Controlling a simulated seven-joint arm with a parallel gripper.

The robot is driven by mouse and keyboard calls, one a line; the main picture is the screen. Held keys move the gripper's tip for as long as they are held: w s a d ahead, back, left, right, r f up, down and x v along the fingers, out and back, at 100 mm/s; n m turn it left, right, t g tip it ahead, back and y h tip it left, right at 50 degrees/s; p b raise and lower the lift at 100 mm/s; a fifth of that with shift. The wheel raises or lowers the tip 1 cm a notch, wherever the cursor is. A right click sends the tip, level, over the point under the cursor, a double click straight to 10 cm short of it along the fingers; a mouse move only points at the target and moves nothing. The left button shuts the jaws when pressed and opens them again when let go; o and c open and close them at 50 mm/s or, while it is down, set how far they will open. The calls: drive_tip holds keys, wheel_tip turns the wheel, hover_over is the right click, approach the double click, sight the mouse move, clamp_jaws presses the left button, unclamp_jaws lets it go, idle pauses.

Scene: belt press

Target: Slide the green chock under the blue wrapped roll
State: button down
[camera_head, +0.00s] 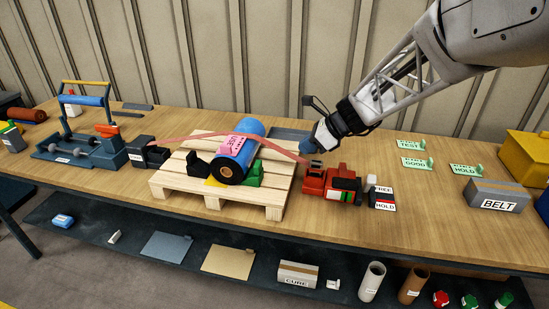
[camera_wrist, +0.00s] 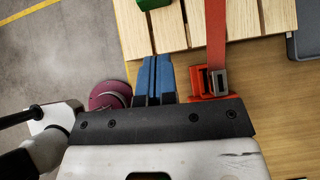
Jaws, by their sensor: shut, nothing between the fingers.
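The blue wrapped roll (camera_head: 232,157) lies on a wooden pallet (camera_head: 174,190), with a pink label on top and a red strap (camera_head: 280,150) over it. The green chock (camera_head: 255,174) sits on the pallet at the roll's right side; I cannot tell whether they touch. Part of the green chock (camera_wrist: 152,3) shows at the top edge of the wrist view. A black chock (camera_head: 197,165) is on the roll's left side. My gripper (camera_head: 307,146) is right of the pallet, above the strap's right end. Its blue fingers (camera_wrist: 156,62) are shut and empty, pointing toward the green chock.
A red ratchet unit (camera_head: 330,184) stands right of the pallet; its buckle (camera_wrist: 210,80) is close beside my fingers. A FREE/HOLD block (camera_head: 382,198) and a BELT box (camera_head: 497,195) are farther right. A blue-grey machine (camera_head: 80,145) stands left. Table between the FREE/HOLD block and BELT box is clear.

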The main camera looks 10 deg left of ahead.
drive_tip(key=shift+a, duration=0.1)
drive_tip(key=x, duration=1)
drive_tip(key=shift+a, duration=0.95)
drive_tip(key=shift+w+a, duration=0.1)
drive_tip(key=shift+a, duration=0.85)
